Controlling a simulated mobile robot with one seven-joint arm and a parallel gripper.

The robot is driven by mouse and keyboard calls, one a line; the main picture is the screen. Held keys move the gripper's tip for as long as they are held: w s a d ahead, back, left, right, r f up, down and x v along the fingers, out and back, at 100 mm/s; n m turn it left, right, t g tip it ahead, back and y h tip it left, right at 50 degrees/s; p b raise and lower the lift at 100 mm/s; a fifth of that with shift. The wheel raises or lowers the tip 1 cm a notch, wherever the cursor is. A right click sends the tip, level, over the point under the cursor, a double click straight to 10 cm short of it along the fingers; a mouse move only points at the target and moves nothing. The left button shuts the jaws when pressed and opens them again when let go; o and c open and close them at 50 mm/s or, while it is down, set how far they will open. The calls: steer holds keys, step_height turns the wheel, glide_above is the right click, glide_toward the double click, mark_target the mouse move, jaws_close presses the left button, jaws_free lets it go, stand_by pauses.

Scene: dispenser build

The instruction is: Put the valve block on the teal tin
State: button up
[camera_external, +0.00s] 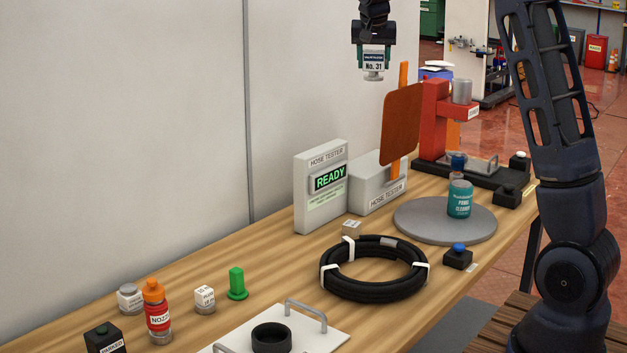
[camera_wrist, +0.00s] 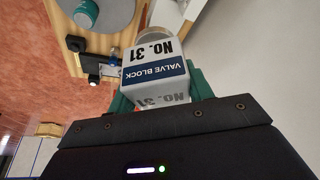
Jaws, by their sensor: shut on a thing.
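The valve block (camera_external: 373,62) is white, labelled No. 31, with a round metal foot below. My gripper (camera_external: 374,54) is shut on it and holds it high above the bench, left of the orange paddle. In the wrist view the valve block (camera_wrist: 158,75) sits between the green fingers, its label facing the camera. The teal tin (camera_external: 459,200) stands upright on a grey round plate (camera_external: 410,222) at the right of the bench, lower and to the right of my gripper. The teal tin (camera_wrist: 86,14) also shows at the top left of the wrist view.
An orange paddle (camera_external: 401,125) rises by the hose tester (camera_external: 320,187). A red dispenser (camera_external: 433,119) stands behind the tin. A black hose coil (camera_external: 373,268) and a blue-button box (camera_external: 458,257) lie in front. Other small parts, including a nozzle bottle (camera_external: 157,312), are at left.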

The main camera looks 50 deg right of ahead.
steer(key=s+d+m+g, duration=0.1)
steer(key=s+d+m, duration=0.2)
steer(key=s+d, duration=0.75)
steer(key=m+g, duration=0.1)
steer(key=m, duration=0.3)
glide_above(468, 184)
step_height(468, 184, down, 26)
steer(key=r, duration=0.1)
steer(key=shift+h, duration=0.4)
steer(key=shift+f, duration=2.8)
steer(key=o, duration=1.4)
steer(key=shift+f, duration=0.15)
